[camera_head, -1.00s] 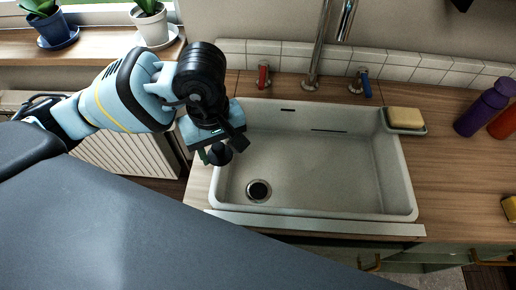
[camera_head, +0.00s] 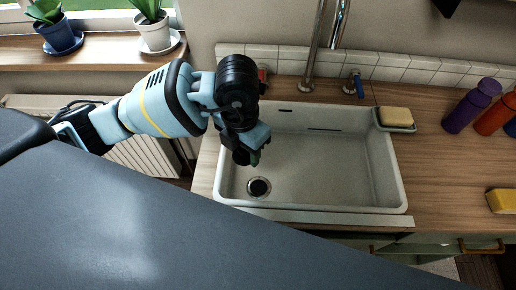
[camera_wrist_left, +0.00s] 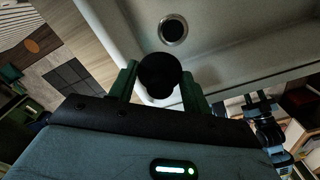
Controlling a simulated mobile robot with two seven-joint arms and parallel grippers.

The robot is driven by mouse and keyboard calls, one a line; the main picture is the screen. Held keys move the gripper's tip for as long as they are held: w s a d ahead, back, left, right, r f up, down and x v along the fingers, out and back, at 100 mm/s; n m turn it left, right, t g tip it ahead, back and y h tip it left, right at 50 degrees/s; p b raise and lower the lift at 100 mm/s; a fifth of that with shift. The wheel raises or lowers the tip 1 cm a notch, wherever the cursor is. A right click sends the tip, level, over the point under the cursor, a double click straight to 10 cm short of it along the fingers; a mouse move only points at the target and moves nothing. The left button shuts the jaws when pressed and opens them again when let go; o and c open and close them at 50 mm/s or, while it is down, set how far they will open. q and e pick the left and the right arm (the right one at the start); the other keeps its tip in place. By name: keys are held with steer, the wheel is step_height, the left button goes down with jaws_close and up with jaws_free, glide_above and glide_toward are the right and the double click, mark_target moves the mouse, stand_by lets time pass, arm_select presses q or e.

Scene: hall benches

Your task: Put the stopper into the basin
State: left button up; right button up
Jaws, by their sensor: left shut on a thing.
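The white basin (camera_head: 330,178) is set into the wooden counter, with a dark round drain (camera_head: 258,187) in its lower left floor. My left gripper (camera_head: 246,158) is over the left part of the basin, a little above the drain in the picture. It is shut on the black round stopper (camera_head: 241,157). In the left wrist view the stopper (camera_wrist_left: 160,76) sits between the two green fingers (camera_wrist_left: 160,84), and the drain (camera_wrist_left: 173,29) shows beyond it, apart from it.
A tall tap (camera_head: 316,50) stands behind the basin, with red (camera_head: 263,76) and blue (camera_head: 355,84) handles. A soap bar (camera_head: 396,117) lies on a dish at the basin's right corner. Purple (camera_head: 471,107) and orange (camera_head: 496,112) bottles and a yellow sponge (camera_head: 503,200) stand further right.

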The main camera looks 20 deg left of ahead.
arm_select(q)
steer(key=n, duration=0.2)
steer(key=d+n, duration=0.1)
steer(key=shift+w+r+n, duration=0.1)
steer(key=shift+w+n, duration=0.05)
steer(key=shift+n, duration=0.25)
steer(key=n, duration=0.2)
steer(key=n+p, duration=0.1)
steer(key=n, duration=0.1)
steer(key=shift+w+d, duration=0.1)
steer(key=shift+d, duration=0.3)
steer(key=n, duration=0.2)
steer(key=d+n, duration=0.1)
steer(key=n, duration=0.5)
steer(key=shift+w+d+p, duration=0.1)
steer(key=shift+d+p, duration=0.2)
steer(key=shift+p, duration=0.1)
arm_select(e)
steer(key=w+r, duration=0.1)
steer(key=r, duration=0.1)
steer(key=shift+w+d+r+t, duration=0.1)
steer(key=shift+w+r+t, duration=0.2)
steer(key=shift+w, duration=0.05)
